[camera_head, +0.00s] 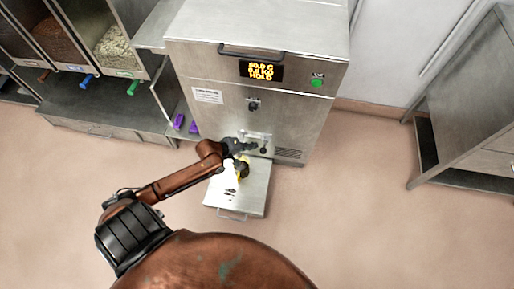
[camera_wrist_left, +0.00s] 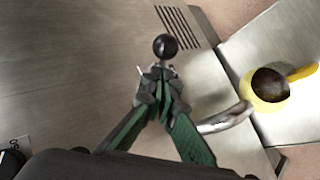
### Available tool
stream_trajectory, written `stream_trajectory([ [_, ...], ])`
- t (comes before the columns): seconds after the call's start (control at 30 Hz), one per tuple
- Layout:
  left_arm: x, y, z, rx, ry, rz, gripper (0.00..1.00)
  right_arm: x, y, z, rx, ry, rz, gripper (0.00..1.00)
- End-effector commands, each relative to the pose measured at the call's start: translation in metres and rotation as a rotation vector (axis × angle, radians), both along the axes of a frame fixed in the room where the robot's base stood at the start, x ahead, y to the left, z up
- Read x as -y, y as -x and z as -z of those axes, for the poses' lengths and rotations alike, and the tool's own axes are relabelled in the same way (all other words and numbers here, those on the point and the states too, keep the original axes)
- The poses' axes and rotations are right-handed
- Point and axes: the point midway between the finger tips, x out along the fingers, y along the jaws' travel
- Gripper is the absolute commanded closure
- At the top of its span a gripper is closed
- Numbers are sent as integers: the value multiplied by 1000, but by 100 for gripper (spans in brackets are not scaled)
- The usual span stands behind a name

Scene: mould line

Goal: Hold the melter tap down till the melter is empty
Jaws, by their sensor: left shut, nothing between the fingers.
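The melter (camera_head: 235,115) is a steel cabinet with a lit amber display (camera_head: 262,71); its last line reads HOLD, and the digits are too small to be sure of. The tap's black ball knob (camera_wrist_left: 165,46) shows just beyond my left gripper (camera_wrist_left: 163,82), whose green fingers are shut and empty. I cannot tell whether the fingertips touch the tap lever. In the head view, my left gripper (camera_head: 250,146) is at the tap on the melter's front. A curved metal spout (camera_wrist_left: 226,120) leads towards a yellow jug (camera_wrist_left: 268,88) with dark content. My right gripper is not seen.
The jug stands on a low steel shelf (camera_head: 252,205) with dark spots. A green button (camera_head: 317,83) is at the melter's upper right. Bins with coloured handles (camera_head: 87,81) stand at left, with purple items (camera_head: 179,121) nearby. A steel cabinet (camera_head: 470,95) stands at right; the floor between is clear.

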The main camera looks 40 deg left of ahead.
Motion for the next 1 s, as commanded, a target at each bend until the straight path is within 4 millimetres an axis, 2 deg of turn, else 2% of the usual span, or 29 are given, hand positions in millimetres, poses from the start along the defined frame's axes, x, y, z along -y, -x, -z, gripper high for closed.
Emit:
stream_trajectory([
  [0.3, 11, -3, 8, -1, -1, -1, 100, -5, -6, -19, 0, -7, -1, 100],
  [1.0, 15, 0, 13, 51, -30, 0, 100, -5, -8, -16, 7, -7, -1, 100],
])
